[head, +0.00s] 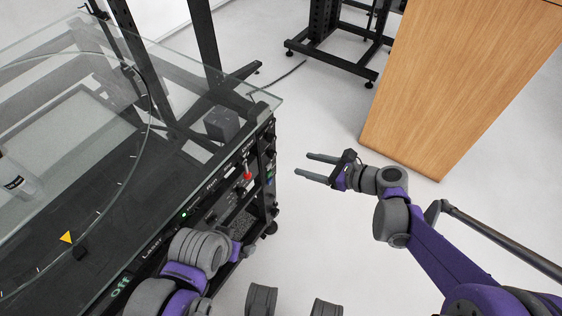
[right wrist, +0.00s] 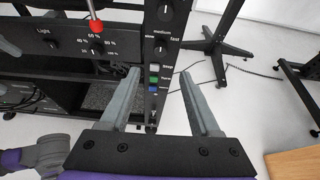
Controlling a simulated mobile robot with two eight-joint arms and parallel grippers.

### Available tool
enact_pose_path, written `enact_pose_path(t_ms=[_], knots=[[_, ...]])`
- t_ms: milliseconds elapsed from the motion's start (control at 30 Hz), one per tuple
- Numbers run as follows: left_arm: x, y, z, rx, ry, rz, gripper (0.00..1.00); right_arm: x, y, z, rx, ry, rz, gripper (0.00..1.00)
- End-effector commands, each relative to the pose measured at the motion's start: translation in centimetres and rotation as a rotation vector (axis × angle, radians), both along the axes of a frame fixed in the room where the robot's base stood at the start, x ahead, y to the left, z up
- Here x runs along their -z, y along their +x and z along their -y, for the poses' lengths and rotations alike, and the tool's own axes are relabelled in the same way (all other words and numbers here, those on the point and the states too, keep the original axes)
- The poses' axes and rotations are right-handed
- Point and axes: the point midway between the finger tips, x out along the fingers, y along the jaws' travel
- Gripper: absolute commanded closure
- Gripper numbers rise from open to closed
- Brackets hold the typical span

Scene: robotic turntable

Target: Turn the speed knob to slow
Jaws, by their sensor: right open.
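The speed knob (right wrist: 163,50) is a small dark knob on the black control panel, with "medium" printed above it and "fast" to its upper right. My right gripper (head: 303,164) is open and empty, right of the panel's end in the head view. In the right wrist view its fingers (right wrist: 159,72) point toward the panel, apart from each other, with the panel strip showing between them. The knob appears just beyond the fingertips. My left arm shows low in the head view; its fingers are not visible.
Another knob (right wrist: 165,12) sits above. White, green and blue buttons (right wrist: 154,80) lie below. A red-topped lever (right wrist: 96,26) and light knob (right wrist: 97,47) are left. The glass turntable (head: 150,95) fills the left; a wooden cabinet (head: 460,80) stands right. Floor between is clear.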

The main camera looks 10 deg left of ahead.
Motion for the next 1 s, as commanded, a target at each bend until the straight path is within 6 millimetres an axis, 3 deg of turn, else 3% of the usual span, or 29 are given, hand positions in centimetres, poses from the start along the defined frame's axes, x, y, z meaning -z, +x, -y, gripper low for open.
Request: enact_pose_path(t_ms=[167, 600, 1000], knots=[[0.4, 0.1, 0.0, 0.0, 0.0, -0.001, 0.0, 0.7, 0.6, -1.5, 0.004, 0.017, -0.014, 0.37], [2.2, 0.3, 0.0, 0.0, 0.0, -0.005, 0.0, 3.6, 3.0, -8.2, 0.003, 0.014, -0.012, 0.37], [2.4, 0.4, 0.0, 0.0, 0.0, -0.005, 0.0, 4.1, 3.5, -9.5, 0.006, 0.012, -0.01, 0.37]])
